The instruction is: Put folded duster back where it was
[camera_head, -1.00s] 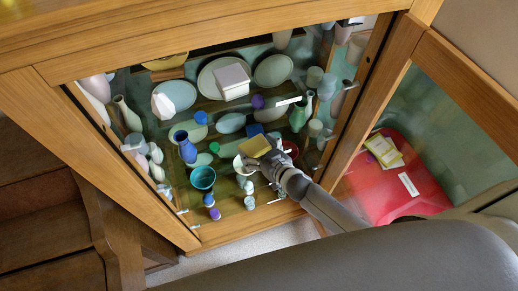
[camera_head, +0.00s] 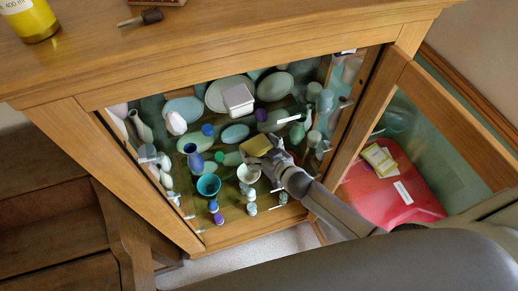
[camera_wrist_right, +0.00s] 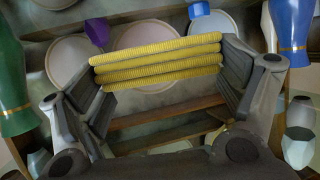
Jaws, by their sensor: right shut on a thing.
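The folded duster (camera_head: 256,146) is yellow and ribbed, in several flat layers. My right gripper (camera_head: 270,157) reaches into the open wooden cabinet (camera_head: 270,70) and is shut on the duster. In the right wrist view, the duster (camera_wrist_right: 157,59) sits between the two fingers of the right gripper (camera_wrist_right: 165,75), in front of round plates. A white bowl (camera_head: 248,174) is just below the duster in the head view. Whether the duster touches anything in the cabinet, I cannot tell. My left gripper is not in view.
The cabinet is crowded with a blue vase (camera_head: 193,157), a teal bowl (camera_head: 208,185), a white square box (camera_head: 238,99), plates and small jars. The glass door (camera_head: 460,125) stands open at right, over a red item (camera_head: 385,195). A yellow bottle (camera_head: 28,18) stands on top.

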